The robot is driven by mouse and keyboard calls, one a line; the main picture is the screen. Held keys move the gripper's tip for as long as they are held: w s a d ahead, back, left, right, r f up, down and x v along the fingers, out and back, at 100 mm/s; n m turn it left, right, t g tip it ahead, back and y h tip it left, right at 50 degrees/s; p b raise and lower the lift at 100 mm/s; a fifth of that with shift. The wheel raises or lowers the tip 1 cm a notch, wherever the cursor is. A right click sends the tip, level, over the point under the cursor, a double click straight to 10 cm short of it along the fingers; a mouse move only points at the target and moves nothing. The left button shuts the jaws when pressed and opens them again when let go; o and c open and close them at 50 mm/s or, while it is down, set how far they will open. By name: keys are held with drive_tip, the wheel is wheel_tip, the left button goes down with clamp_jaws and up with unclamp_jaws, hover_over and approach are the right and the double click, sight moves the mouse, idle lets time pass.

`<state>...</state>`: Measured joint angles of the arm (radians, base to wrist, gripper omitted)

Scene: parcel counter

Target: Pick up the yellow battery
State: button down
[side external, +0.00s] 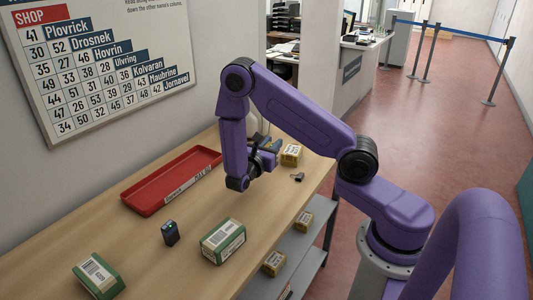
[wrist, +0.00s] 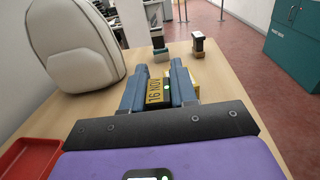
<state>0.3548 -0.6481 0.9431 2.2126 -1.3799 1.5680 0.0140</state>
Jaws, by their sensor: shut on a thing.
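The yellow battery (wrist: 158,98), a block with a yellow face and dark print, sits between the two blue fingers of my gripper (wrist: 160,76) in the wrist view. My gripper is shut on it. In the side external view, my gripper (side external: 268,150) is low over the far part of the counter, and my arm largely hides the battery there. I cannot tell whether the battery touches the counter.
A yellow box (side external: 291,155) and a small dark item (side external: 297,177) lie right of my gripper. A red tray (side external: 170,182) lies left. A dark blue battery (side external: 170,233) and green boxes (side external: 222,241) are nearer. A grey backpack (wrist: 70,50) stands at left in the wrist view.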

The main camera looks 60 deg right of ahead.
drive_tip(key=s+a+r, duration=0.4)
drive_tip(key=s+r, duration=0.2)
drive_tip(key=s, duration=0.4)
drive_tip(key=shift+r, duration=0.15)
